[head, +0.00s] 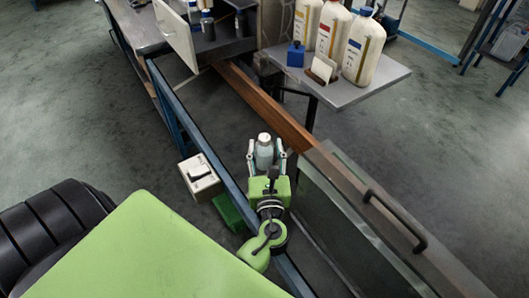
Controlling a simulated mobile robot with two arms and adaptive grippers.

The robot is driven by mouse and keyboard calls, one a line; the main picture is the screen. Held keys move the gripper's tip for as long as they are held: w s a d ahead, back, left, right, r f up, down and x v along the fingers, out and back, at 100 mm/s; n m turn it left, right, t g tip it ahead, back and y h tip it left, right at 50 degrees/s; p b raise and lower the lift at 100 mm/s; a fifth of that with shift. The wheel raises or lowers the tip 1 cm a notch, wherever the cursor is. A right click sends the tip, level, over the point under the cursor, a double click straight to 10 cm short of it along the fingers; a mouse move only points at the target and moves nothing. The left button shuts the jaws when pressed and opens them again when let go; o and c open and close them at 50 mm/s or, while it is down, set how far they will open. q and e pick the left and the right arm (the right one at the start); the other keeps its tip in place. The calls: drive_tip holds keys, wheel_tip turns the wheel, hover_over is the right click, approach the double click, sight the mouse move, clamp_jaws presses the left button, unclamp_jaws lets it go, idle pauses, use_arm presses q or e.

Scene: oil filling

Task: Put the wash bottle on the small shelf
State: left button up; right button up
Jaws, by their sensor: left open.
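A small grey bottle with a white cap (264,152), which looks like the wash bottle, is upright between the fingers of my left gripper (267,160). The fingers are open, one on each side of the bottle. Whether they touch it is too small to tell. The gripper's body hides the bottle's lower part and what is under it. A small grey shelf (386,84) is at the upper right, farther away than the gripper. My right gripper is not in view.
The shelf holds large white bottles (362,50), a blue bottle (295,54) and a small holder with white cards (322,69). Its right front part is bare. A brown beam (265,107) and a glass-panelled door with a dark handle (395,220) lie near the gripper.

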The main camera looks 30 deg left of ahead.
sight(265, 143)
use_arm(q)
drive_tip(key=x, duration=0.3)
drive_tip(key=shift+w+a+r, duration=0.1)
drive_tip(key=shift+w+a, duration=0.05)
drive_tip(key=shift+a, duration=0.1)
drive_tip(key=shift+c, duration=0.4)
clamp_jaws()
drive_tip(key=shift+r, duration=0.1)
